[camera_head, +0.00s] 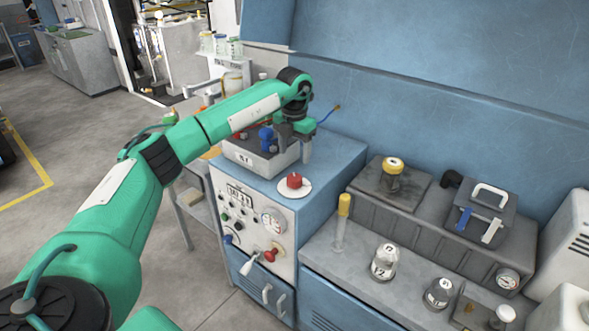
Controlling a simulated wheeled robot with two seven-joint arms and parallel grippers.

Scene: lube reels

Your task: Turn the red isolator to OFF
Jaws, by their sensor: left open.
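A red knob (295,181) sits on a round white plate on the top of the blue cabinet (338,160), at its front right; it looks like the red isolator. Its markings are too small to read. My left gripper (299,146) is open and points down above the cabinet top, behind the red knob and apart from it. Its fingers are small and partly hidden by the wrist. A second red knob (273,253) is on the cabinet's front panel. My right gripper is not in view.
A grey box (262,160) with a blue knob stands beside my left gripper. The front panel carries a gauge (273,221), a display (239,195) and several small knobs. To the right, a grey tank (415,228) and a bench with bottles (385,262) stand close by.

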